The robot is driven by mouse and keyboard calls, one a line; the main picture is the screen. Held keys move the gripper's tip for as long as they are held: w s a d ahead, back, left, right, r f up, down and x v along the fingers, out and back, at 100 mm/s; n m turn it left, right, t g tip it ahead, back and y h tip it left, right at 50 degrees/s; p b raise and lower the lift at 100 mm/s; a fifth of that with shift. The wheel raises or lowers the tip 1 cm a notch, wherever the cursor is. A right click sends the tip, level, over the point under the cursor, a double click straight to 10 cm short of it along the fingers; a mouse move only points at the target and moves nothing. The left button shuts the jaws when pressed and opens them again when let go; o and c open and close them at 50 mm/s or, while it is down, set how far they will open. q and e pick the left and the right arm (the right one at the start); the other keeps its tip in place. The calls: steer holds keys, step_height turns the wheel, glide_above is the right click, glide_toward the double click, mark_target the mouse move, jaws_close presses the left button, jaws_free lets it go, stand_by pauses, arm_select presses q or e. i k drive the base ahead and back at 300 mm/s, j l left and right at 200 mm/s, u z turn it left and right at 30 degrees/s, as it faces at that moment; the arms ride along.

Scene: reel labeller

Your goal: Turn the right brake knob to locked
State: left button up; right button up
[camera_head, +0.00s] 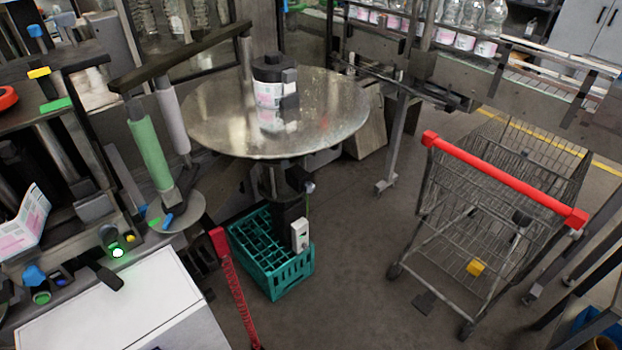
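The labeller (75,130) fills the left side of the view. Near its lower front are a blue knob (35,275) with a green part below it and, further right, a dark knob (108,234) by a lit green button (117,252). Another blue knob (35,31) is at the upper left, and a red round part (6,97) is at the left edge. I cannot tell which of these is the right brake knob, or its setting. Neither of my grippers is in view.
A round metal table (215,115) carries a black-lidded labelled jar (268,92). A teal crate (290,270) stands below. A white-topped box (120,305) is at the lower left. A wire cart with a red handle (500,175) stands right; the floor (360,240) between is clear.

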mark_target(308, 187)
steer(key=i+l+u, duration=0.1)
steer(key=u, duration=0.25)
steer(key=i+l+u, duration=0.2)
steer(key=u, duration=0.2)
steer(key=i+l+u, duration=0.1)
steer(key=u, duration=0.25)
